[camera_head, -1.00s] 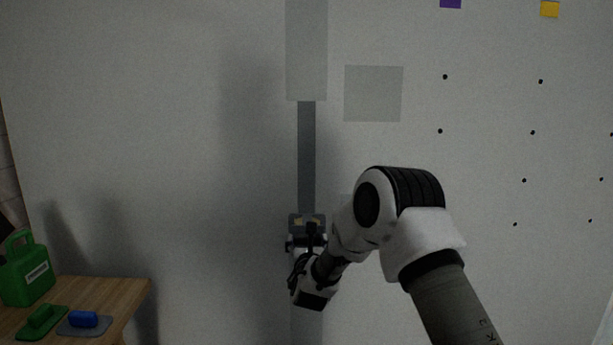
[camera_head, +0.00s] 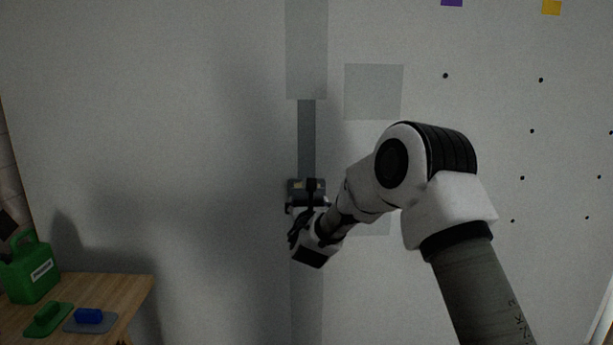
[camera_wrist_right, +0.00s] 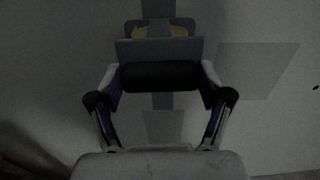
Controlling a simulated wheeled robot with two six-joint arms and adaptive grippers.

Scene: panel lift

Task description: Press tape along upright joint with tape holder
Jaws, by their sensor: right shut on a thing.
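The upright joint (camera_head: 306,135) shows as a dark grey vertical strip on the pale wall, with a lighter band (camera_head: 306,50) above it and another lighter band (camera_head: 307,300) below. My right gripper (camera_head: 308,205) is at the joint, shut on the tape holder (camera_head: 297,187), a grey tool with yellow showing. In the right wrist view the tape holder (camera_wrist_right: 160,47) lies over the joint strip, and its dark handle sits between the fingers of the right gripper (camera_wrist_right: 160,78). Whether the holder touches the wall is hard to tell. My left gripper is not in view.
A wooden table (camera_head: 135,290) at the lower left bears a green jug (camera_head: 30,272), a green float (camera_head: 48,318) and a blue-handled grey float (camera_head: 89,317). A grey square patch (camera_head: 373,92) is on the wall right of the joint. The wall in front is otherwise free of obstacles.

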